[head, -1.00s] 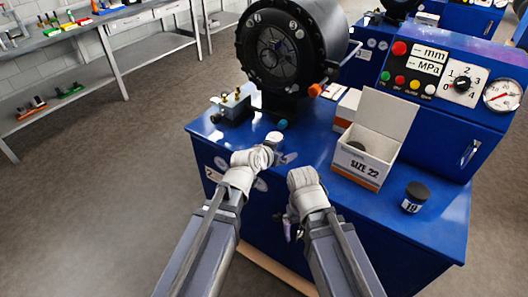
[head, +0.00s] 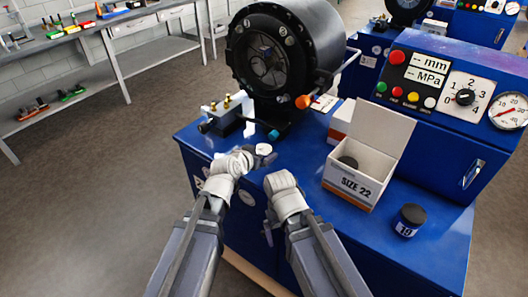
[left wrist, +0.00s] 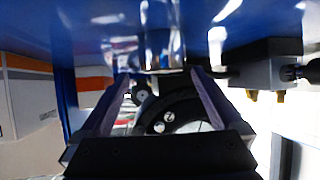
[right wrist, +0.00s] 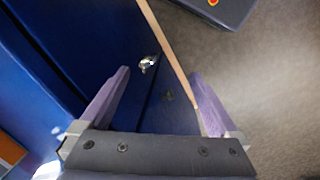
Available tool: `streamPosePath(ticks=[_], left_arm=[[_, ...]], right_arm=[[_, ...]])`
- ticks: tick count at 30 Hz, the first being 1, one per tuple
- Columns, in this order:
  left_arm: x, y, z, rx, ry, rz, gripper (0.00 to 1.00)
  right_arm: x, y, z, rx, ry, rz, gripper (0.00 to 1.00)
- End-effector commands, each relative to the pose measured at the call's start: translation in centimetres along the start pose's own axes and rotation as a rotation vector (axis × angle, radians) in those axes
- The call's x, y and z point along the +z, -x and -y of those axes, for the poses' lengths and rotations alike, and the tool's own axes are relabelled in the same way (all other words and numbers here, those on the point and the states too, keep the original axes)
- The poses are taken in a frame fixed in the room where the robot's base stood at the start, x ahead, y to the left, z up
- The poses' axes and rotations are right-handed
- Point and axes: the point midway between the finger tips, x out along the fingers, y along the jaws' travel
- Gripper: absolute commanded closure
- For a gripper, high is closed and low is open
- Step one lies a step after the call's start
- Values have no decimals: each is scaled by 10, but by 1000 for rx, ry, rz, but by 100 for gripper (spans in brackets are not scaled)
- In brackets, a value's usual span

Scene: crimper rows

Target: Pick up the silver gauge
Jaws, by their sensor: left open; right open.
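A small silver round piece (head: 263,149), which looks like the silver gauge, is at the tip of my left gripper (head: 262,159) in the head view, near the front left of the blue bench top. Its lower part is hidden by the gripper. In the left wrist view my left gripper (left wrist: 160,85) has its two fingers spread; I cannot pick out the gauge clearly there. My right gripper (right wrist: 155,85) is open and empty in the right wrist view, pointing down past the blue cabinet front; in the head view its fingers are mostly hidden.
The black crimper head (head: 272,60) stands behind the gauge, with a brass-fitted block (head: 222,117) to the left. An open SIZE 22 box (head: 358,183) and a dark jar marked 19 (head: 409,220) stand to the right. The control panel (head: 440,85) is behind them.

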Motion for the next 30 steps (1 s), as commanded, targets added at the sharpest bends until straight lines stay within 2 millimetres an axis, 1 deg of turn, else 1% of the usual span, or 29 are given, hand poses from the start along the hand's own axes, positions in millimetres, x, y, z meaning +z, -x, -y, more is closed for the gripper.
streamPosePath(ticks=[5, 9, 12, 17, 20, 27, 30], left_arm=[[1, -5, 0, 0, 0, 0, 0], [2, -20, 1, 0, 1, 0, 0], [1, -28, 1, 0, 0, 0, 0], [1, -29, 1, 0, 0, 0, 0], [2, -38, 2, 0, 0, 0, 0], [3, -74, 5, 1, 0, 0, 0], [2, -80, 4, 1, 0, 0, 0]], right_arm=[[0, -3, 0, 0, 0, 0, 4], [-1, -11, 1, 0, 0, 0, 4], [-1, -14, 1, 0, 0, 0, 4], [-1, -14, 1, 0, 0, 0, 4], [-1, -20, 2, 0, 0, 0, 4], [-2, -38, 4, 0, 0, 0, 4], [-2, -40, 4, 0, 0, 0, 4]])
